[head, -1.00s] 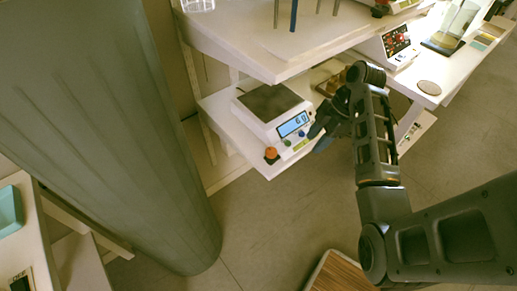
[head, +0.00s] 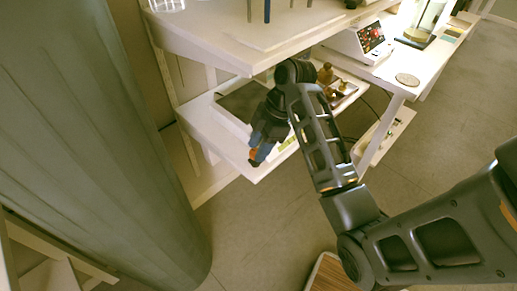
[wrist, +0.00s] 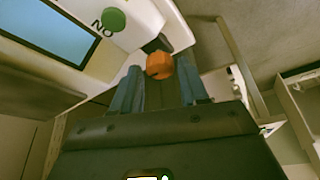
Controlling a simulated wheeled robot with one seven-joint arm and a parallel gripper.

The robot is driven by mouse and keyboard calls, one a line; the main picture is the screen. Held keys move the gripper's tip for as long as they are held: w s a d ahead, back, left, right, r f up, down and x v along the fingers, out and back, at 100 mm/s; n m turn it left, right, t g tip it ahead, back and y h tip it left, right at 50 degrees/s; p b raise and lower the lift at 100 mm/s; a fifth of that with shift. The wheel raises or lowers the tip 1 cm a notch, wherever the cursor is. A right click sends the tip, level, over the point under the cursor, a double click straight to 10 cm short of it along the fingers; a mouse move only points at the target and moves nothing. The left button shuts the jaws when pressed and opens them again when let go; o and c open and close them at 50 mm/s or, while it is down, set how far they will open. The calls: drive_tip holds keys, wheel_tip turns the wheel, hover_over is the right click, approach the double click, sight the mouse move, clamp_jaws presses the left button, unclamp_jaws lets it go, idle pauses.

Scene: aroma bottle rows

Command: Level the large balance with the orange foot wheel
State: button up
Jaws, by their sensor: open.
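The large balance (head: 232,105) stands on the lower shelf, with a dark pan on top; my arm covers part of its front. In the wrist view its white body shows a blue display (wrist: 62,30) and a green button (wrist: 114,20). The orange foot wheel (wrist: 159,66) sits at the balance's corner, in front of a dark foot part. It also shows in the head view (head: 253,157), partly covered. My gripper (wrist: 161,84) is open, its two blue-grey fingers on either side of the wheel's line, the wheel at their tips. I cannot tell whether they touch it.
An upper shelf (head: 230,40) overhangs the back of the balance. A tray with brass-coloured pieces (head: 328,78) lies to its right. A large grey column (head: 90,150) stands at left. The floor in front of the shelf is clear.

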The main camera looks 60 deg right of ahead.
drive_tip(key=shift+f, duration=0.2)
drive_tip(key=c, duration=0.8)
drive_tip(key=shift+o, duration=0.2)
